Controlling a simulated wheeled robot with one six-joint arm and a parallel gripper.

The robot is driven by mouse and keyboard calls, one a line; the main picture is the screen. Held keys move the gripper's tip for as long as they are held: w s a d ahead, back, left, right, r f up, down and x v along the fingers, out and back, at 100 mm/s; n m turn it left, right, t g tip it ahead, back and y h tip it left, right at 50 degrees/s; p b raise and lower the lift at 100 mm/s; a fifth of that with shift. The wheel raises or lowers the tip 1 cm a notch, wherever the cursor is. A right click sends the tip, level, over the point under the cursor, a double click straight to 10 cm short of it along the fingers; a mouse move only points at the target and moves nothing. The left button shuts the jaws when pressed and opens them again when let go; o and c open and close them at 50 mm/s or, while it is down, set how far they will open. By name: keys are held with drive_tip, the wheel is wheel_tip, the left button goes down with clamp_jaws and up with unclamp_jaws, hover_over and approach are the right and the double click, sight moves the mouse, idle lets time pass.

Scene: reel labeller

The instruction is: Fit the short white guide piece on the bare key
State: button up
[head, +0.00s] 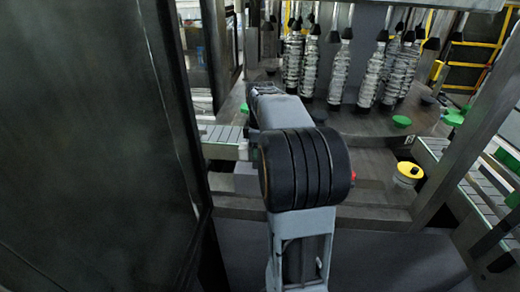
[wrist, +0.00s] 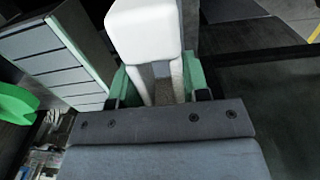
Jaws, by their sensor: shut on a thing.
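A white guide piece (wrist: 145,27) with a blocky, rounded end and two legs shows at the top middle of the wrist view. My gripper (wrist: 158,84) is shut on it, with a green finger on each side of the legs. A grey gap shows between the legs. A dark grey upright part stands just right of the white piece; I cannot tell whether it touches it or whether it is the key. No bare key can be made out clearly.
In the head view, several bottles (head: 340,75) stand on the round machine table, and a yellow-topped reel (head: 408,172) sits at the right. A dark panel (head: 90,150) fills the left.

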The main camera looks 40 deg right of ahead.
drive_tip(key=shift+f+b, duration=1.3)
drive_tip(key=shift+f, duration=0.75)
drive_tip(key=o, duration=1.1)
wheel_tip(320, 180, up, 14)
drive_tip(key=shift+f, duration=0.1)
